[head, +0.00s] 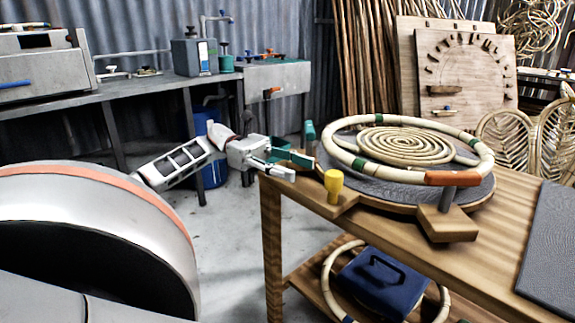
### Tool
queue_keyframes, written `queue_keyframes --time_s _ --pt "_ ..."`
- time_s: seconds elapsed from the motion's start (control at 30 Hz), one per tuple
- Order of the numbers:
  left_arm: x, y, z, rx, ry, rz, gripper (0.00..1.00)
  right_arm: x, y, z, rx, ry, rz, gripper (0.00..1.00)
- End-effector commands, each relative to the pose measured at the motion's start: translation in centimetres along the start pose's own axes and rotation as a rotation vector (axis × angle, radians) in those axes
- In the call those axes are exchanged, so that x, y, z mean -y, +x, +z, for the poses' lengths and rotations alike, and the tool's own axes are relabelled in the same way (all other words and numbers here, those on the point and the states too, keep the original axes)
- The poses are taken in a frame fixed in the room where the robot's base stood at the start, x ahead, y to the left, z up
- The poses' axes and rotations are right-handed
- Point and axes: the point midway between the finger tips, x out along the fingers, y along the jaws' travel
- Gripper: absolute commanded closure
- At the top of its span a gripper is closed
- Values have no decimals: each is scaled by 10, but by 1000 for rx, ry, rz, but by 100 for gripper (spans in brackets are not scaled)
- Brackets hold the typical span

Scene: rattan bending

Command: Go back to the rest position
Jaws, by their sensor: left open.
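My left gripper (302,167) comes in from the left and stands near the left corner of the wooden table (271,230). It is open, with its fingers apart and nothing visible between them. Its fingertips are close to the table's left edge and the yellow knob (334,183); I cannot tell whether they touch anything. On the table, a pale rattan ring (345,155) with green bands and an orange piece (453,179) rests on a round grey-topped wooden jig (480,192). A rattan spiral (405,145) lies inside the ring. My right gripper is not in view.
A grey mat (552,250) lies on the table's right side. A blue box (378,284) sits on the lower shelf by another rattan ring. A dark workbench (130,92) with tools and a blue bin (212,165) are behind at left. Open floor (225,245) shows left of the table.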

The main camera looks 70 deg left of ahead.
Motion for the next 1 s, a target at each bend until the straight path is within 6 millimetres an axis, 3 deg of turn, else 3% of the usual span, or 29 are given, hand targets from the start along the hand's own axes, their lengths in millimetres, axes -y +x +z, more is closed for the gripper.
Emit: queue_keyframes --time_s 0.23,0.83,0.93,1.0 --pt "0 -19 0 0 0 0 57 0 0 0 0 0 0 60" --pt "0 -19 1 1 1 0 57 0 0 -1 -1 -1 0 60" --pt "1 -20 17 14 24 0 57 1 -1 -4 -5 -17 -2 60" --pt "3 -21 43 36 62 0 57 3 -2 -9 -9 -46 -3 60"
